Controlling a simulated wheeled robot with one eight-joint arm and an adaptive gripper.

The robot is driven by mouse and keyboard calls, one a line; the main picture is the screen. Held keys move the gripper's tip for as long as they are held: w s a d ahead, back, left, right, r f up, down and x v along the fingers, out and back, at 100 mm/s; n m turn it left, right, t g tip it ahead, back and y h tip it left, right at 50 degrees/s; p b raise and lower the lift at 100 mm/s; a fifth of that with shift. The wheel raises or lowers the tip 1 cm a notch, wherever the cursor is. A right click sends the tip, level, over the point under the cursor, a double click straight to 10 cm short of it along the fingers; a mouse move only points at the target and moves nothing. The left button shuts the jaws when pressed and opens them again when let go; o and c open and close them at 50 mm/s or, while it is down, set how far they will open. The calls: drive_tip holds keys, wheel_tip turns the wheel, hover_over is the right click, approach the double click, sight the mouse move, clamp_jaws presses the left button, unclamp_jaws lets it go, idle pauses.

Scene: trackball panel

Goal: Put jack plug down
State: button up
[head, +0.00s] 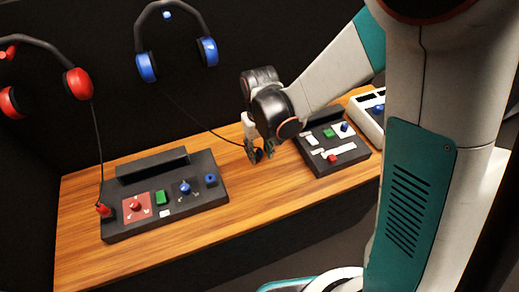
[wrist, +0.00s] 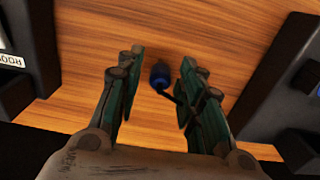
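The blue jack plug (wrist: 160,75) shows in the wrist view between my gripper's fingertips (wrist: 160,72), with a visible gap on each side. Its dark cable runs from it toward the right finger. The plug appears to be at the wooden table top, but I cannot tell whether it touches it. My gripper (head: 262,152) is open and low over the table between the two black panels in the head view. There the plug is mostly hidden by the fingers. The cable runs up to the blue headphones (head: 146,67) on the back wall.
The left panel (head: 122,229) has a red plug (head: 104,210), a green button and a blue socket (head: 211,180). The right black panel (head: 340,164) and a white box (head: 367,121) stand to the right. Red headphones (head: 78,84) hang at left. Bare wood (head: 245,192) lies between the panels.

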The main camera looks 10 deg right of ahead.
sight(260, 148)
drive_tip(key=shift+r, duration=0.15)
wheel_tip(260, 148, up, 13)
drive_tip(key=p, duration=0.5)
idle(0.4)
